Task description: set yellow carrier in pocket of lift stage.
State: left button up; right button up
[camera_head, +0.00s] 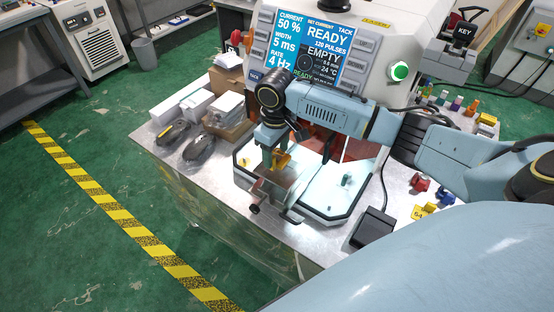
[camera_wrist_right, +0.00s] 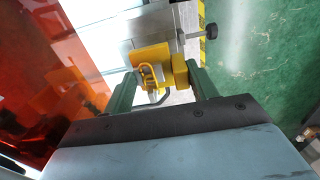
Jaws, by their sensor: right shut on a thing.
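The yellow carrier (camera_head: 281,161) is between the fingers of my right gripper (camera_head: 275,156), at the front left of the machine. In the right wrist view the yellow carrier (camera_wrist_right: 150,57) shows between the two green fingers of my right gripper (camera_wrist_right: 162,82), which is shut on it. The grey metal lift stage (camera_head: 272,188) with its dark knob is directly below the carrier in the head view. In the wrist view the lift stage (camera_wrist_right: 150,22) lies just beyond the carrier. The pocket is hidden, and I cannot tell whether the carrier touches the stage. My left gripper is not in view.
The machine's white base (camera_head: 325,205) and orange shield (camera_head: 360,150) stand close to the gripper. A black pedal (camera_head: 372,228) is on the table to the right. Small red (camera_head: 419,183) and blue (camera_head: 446,196) pieces lie farther right. Boxes (camera_head: 228,108) stand at left.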

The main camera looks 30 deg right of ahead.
aim_at(277, 155)
notch_tip(277, 155, down, 4)
jog(key=shift+r, duration=0.1)
jog(key=shift+w+d+f, duration=0.1)
jog(key=shift+d+f, duration=0.05)
jog(key=shift+f, duration=0.3)
jog(key=shift+f, duration=0.2)
jog(key=o, duration=1.1)
jog(key=shift+r, duration=3.95)
